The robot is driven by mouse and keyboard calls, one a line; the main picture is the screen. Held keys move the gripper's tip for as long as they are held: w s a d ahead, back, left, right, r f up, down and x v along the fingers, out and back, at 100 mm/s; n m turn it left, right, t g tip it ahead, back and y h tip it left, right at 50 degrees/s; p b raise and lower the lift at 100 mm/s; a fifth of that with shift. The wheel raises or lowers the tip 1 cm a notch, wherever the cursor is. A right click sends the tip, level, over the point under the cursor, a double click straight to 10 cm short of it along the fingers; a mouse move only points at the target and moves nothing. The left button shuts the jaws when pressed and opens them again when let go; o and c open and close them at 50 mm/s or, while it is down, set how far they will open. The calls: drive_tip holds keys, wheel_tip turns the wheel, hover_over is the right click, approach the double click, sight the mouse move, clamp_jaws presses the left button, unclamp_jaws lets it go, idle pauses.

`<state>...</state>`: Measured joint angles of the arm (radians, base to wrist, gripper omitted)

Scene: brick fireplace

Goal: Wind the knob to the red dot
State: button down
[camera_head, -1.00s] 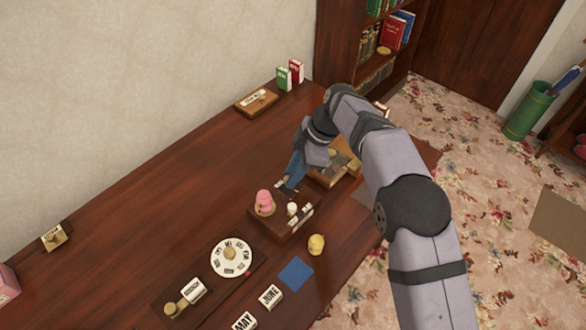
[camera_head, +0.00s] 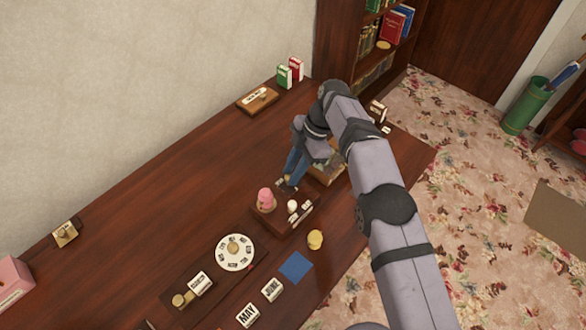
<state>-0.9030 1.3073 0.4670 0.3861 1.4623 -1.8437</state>
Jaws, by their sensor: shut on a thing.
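My gripper (camera_head: 288,183) points down at the table, just behind the dark wooden stand (camera_head: 276,225). Its blue fingers are shut on a small tan piece that looks like a knob; the fingers hide most of it. No red dot can be made out beside the fingertips. A white round dial (camera_head: 221,259) with dark lettering and a brass centre knob (camera_head: 233,248) lies at the front left, well apart from my gripper. A tiny red mark (camera_head: 251,267) shows at the dial's lower right edge.
The stand bears a pink piece (camera_head: 265,197) and a white round piece (camera_head: 292,206). A box (camera_head: 328,168) is close to the right of my fingers. A yellow piece (camera_head: 315,239), a blue square (camera_head: 296,267) and month blocks (camera_head: 272,290) lie in front.

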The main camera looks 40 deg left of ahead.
drive_tip(key=c, duration=1.5)
unclamp_jaws()
drive_tip(key=shift+v, duration=0.75)
drive_tip(key=shift+p+v, duration=0.75)
drive_tip(key=shift+v, duration=0.35)
drive_tip(key=p+v, duration=0.4)
drive_tip(key=p, duration=0.3)
drive_tip(key=shift+s, duration=0.1)
drive_tip(key=shift+f+p, duration=0.1)
drive_tip(key=shift+p, duration=0.2)
